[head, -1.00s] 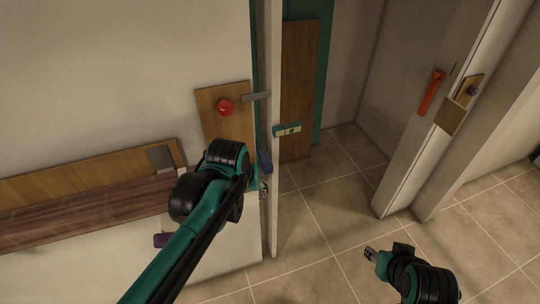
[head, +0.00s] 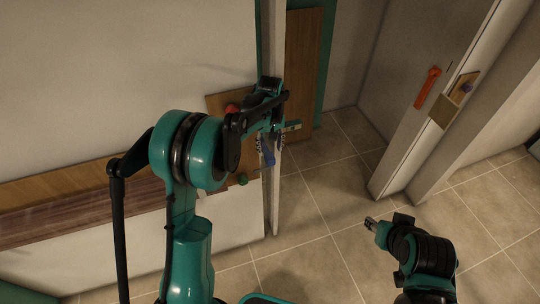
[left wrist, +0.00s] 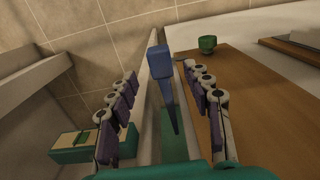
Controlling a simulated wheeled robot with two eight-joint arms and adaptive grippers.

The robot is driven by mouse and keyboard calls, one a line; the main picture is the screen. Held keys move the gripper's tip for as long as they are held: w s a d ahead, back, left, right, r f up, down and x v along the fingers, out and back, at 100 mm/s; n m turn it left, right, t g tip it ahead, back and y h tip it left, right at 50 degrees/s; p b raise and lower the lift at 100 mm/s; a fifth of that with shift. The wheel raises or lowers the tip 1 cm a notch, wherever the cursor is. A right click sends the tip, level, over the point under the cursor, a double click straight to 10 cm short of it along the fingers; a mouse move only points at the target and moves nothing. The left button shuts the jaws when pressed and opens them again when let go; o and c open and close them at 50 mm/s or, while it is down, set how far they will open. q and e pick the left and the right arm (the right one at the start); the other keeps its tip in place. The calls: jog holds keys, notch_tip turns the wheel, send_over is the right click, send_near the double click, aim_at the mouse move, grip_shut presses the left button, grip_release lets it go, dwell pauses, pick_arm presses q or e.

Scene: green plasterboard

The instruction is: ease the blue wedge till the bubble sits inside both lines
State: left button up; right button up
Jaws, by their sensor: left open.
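The blue wedge (head: 267,156) stands at the edge of the white upright post. In the left wrist view the wedge (left wrist: 160,62) lies between the spread fingers, with a gap on each side. My left gripper (head: 272,143) is open around it and partly hides it in the head view. The teal level (head: 293,126) is just beyond the gripper, partly covered. In the left wrist view the level (left wrist: 85,146) with its pale vial is at lower left; I cannot make out the bubble. My right gripper (head: 371,223) is low over the floor, away from the wedge; its jaw state is unclear.
A wooden board with a red knob (head: 232,108) and a green knob (head: 242,179) is fixed beside the post. The tiled floor between is clear.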

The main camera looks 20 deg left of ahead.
aim_at(270, 157)
pick_arm(q)
notch_tip(270, 157, down, 6)
jog(key=shift+f+b, duration=0.1)
jog(key=shift+b, duration=0.45)
grip_shut()
jog(key=shift+s, duration=0.1)
